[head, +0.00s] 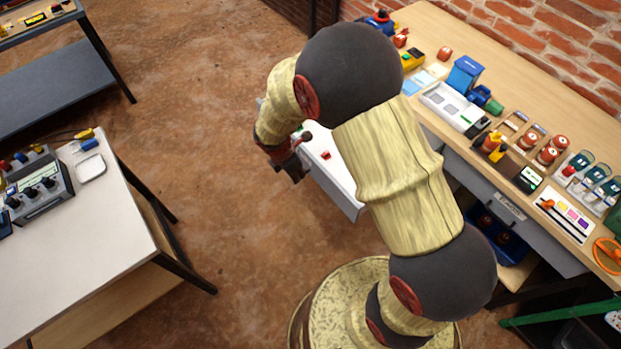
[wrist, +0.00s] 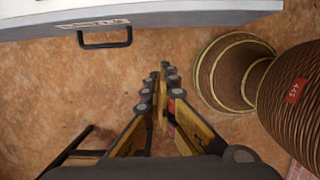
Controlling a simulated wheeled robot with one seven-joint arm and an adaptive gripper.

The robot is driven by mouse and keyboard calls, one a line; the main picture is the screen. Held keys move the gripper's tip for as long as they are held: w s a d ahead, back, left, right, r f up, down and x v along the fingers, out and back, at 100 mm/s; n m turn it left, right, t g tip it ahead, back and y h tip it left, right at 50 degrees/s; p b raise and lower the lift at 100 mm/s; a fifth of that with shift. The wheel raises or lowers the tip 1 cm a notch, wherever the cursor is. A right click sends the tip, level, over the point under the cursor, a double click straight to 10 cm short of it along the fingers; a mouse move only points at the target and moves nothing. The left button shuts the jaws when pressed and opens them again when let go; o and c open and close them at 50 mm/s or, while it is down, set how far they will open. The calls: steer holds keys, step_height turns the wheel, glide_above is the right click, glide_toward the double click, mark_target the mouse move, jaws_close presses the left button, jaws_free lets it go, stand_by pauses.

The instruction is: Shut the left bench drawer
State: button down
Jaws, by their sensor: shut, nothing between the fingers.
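The left bench drawer (head: 343,190) stands pulled out from the bench in the head view, its pale inside showing and a small red item in it. My arm hides where it meets the bench. In the wrist view its grey front (wrist: 190,14) crosses the top, with a label and a black bar handle (wrist: 105,40). My gripper (head: 295,174) is beside the drawer's outer end in the head view. In the wrist view my gripper (wrist: 164,72) is shut and empty, its tips over the floor, apart from the handle and right of it.
The bench (head: 450,30) carries several tools, trays and jars. A second, labelled drawer (head: 500,195) sits in its front, right of my arm. A white table (head: 90,240) with a grey device (head: 38,188) stands left. Bare floor (head: 200,120) lies between.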

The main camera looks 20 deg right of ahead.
steer(key=b, duration=0.4)
glide_toward(316, 178)
steer(key=s+a+f, duration=0.4)
steer(key=shift+w+d+f+b, duration=0.1)
steer(key=shift+w+d+b, duration=0.2)
steer(key=shift+d, duration=0.65)
steer(key=shift+w+d+f+b, duration=0.15)
steer(key=shift+w+d, duration=0.25)
steer(key=shift+d, duration=0.55)
steer(key=shift+r, duration=0.1)
steer(key=w+d+p, duration=0.4)
steer(key=d+p, duration=0.1)
steer(key=d, duration=0.8)
steer(key=w+d+p, duration=0.4)
steer(key=d+p, duration=0.1)
steer(key=d, duration=0.8)
steer(key=w+d+p, duration=0.4)
steer(key=d+p, duration=0.1)
steer(key=d, duration=0.8)
steer(key=shift+w, duration=0.35)
